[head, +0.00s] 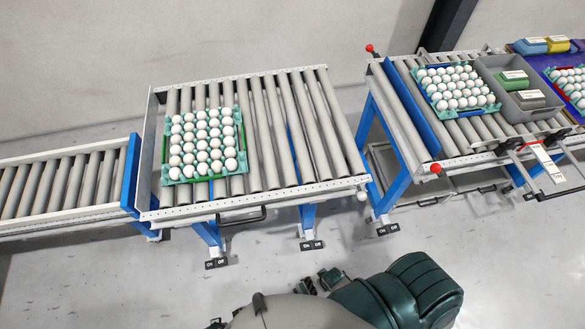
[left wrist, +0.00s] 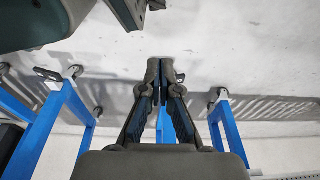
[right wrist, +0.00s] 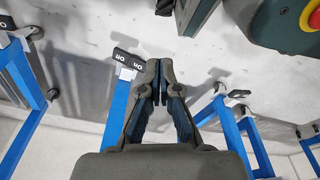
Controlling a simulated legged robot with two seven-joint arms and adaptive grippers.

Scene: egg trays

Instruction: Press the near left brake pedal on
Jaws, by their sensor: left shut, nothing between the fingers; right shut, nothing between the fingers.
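The near left brake pedal (head: 216,263) is a small dark plate marked On and Off, at the foot of the middle roller cart's near left blue leg. A like pedal (head: 312,245) sits at the near right leg. My left gripper (left wrist: 166,72) is shut and empty in the left wrist view, low over the floor, with blue legs and their casters around it. My right gripper (right wrist: 160,68) is shut and empty in the right wrist view. A labelled pedal (right wrist: 128,58) shows just left of its fingertips, apart in the picture; which leg it belongs to is unclear.
The middle cart (head: 335,187) carries a tray of white eggs (head: 235,186). A fixed-looking roller conveyor (head: 60,217) adjoins at left. Open floor lies in front.

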